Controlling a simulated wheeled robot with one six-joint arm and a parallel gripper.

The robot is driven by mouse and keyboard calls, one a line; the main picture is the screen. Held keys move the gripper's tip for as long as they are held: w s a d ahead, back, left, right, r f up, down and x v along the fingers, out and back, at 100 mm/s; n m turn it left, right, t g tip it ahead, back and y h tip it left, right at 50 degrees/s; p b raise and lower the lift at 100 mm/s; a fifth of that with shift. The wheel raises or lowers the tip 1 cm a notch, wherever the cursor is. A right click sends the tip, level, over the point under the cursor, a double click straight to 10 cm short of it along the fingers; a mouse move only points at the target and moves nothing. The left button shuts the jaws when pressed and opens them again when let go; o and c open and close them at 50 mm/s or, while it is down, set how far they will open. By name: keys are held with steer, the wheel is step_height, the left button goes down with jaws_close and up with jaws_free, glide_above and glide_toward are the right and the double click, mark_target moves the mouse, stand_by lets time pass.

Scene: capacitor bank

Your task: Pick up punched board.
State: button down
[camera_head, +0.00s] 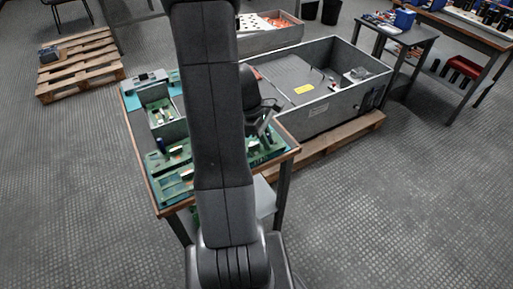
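A pale board with dark holes (258,22), which looks like the punched board, lies in a grey open crate (270,42) at the top middle. My arm hides the left part of that crate. My gripper (264,124) shows in part to the right of my arm, low over the right side of the near workbench (150,175). It is well apart from the holed board. Its fingers are dark and small, and I cannot tell whether they are open or shut.
Green circuit boards (172,190) and a grey box (162,118) are on the near workbench. A large grey open case (325,112) stands on a pallet behind it. Floor at front left and right is clear.

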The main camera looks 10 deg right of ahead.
step_height(320, 180, up, 10)
steer(key=shift+r+p, duration=0.1)
steer(key=shift+p, duration=0.65)
stand_by(0.4)
